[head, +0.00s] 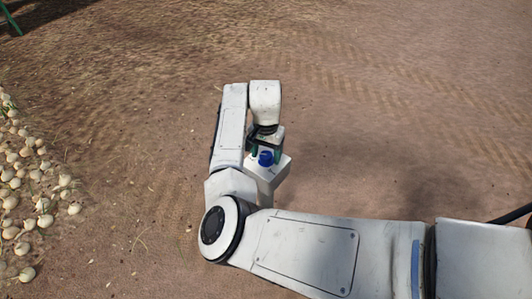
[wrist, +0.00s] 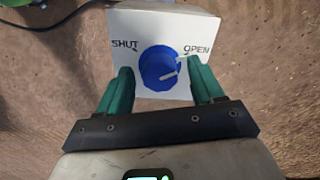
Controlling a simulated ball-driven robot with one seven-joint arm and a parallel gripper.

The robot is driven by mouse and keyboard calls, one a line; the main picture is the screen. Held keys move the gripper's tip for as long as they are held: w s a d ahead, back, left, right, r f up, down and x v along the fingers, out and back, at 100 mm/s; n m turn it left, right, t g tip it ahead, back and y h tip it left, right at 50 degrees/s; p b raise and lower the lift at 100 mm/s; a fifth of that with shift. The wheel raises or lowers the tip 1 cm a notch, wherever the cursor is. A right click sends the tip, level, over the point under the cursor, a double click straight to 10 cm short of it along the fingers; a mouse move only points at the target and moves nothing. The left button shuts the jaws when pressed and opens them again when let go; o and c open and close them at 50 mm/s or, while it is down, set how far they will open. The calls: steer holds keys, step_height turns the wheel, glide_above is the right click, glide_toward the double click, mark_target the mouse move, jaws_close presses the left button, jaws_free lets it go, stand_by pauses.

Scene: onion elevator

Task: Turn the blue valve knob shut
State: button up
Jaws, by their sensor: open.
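The blue valve knob (wrist: 159,68) sits on the front face of a white box (wrist: 165,24) marked SHUT on the left and OPEN on the right. Its white pointer line is turned toward the OPEN side. My gripper (wrist: 160,82) is open, with one green finger on each side of the knob and gaps visible between them and it. In the head view the knob (head: 266,158) shows on the white box (head: 270,172) below my wrist, and my arm hides part of the box.
Bare brown dirt with tyre tracks lies around the box. A heap of pale onions (head: 30,185) lies at the left edge. A green post (head: 10,17) stands at the top left. A dark cable (wrist: 68,18) lies on the ground beside the box. The ground at the right is clear.

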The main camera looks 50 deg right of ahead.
steer(key=shift+f, duration=0.15)
steer(key=c, duration=1.1)
